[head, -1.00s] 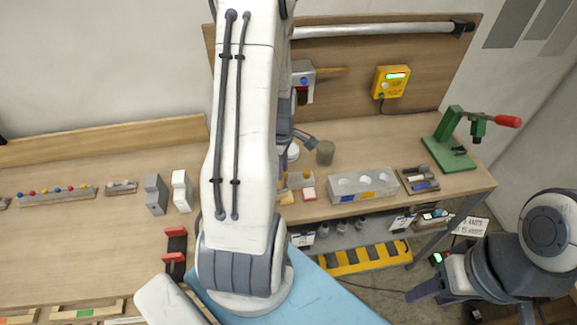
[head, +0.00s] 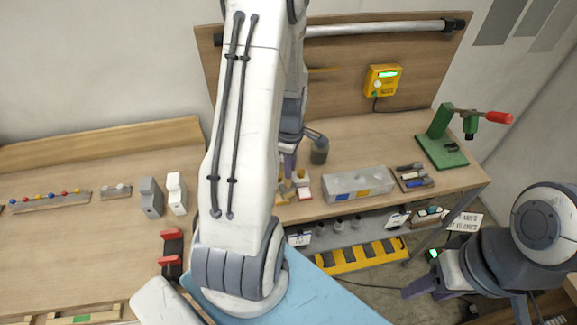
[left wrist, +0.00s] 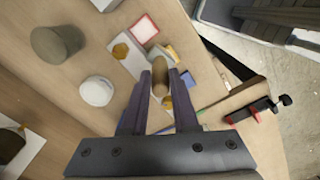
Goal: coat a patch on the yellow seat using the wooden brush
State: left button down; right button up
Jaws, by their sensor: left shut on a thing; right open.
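My left gripper (head: 289,165) points down over the bench, its dark fingers partly behind my arm. In the left wrist view, the left gripper (left wrist: 161,88) is shut on the wooden brush (left wrist: 160,72), a rounded brown handle between the fingers. The brush's lower end is hidden. Below it is a pale plate with a yellow hexagon (left wrist: 121,50), which may be the yellow seat. A red-edged white square (left wrist: 145,28) lies beside it. I cannot tell whether the brush touches anything. My right gripper (head: 420,288) is open, low at the right, away from the bench.
A dark cup (head: 319,151) stands just right of the left gripper. A grey block with holes (head: 358,186) and a tool tray (head: 412,178) are further right. A green press (head: 443,145) stands at the bench's right end. A white round thing (left wrist: 97,91) is near the gripper.

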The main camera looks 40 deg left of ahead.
pick_arm(q)
jog(key=shift+r+p, duration=2.55)
jog(key=shift+r, duration=0.55)
notch_tip(320, 180, up, 3)
jog(key=p, duration=0.2)
jog(key=shift+p, duration=0.4)
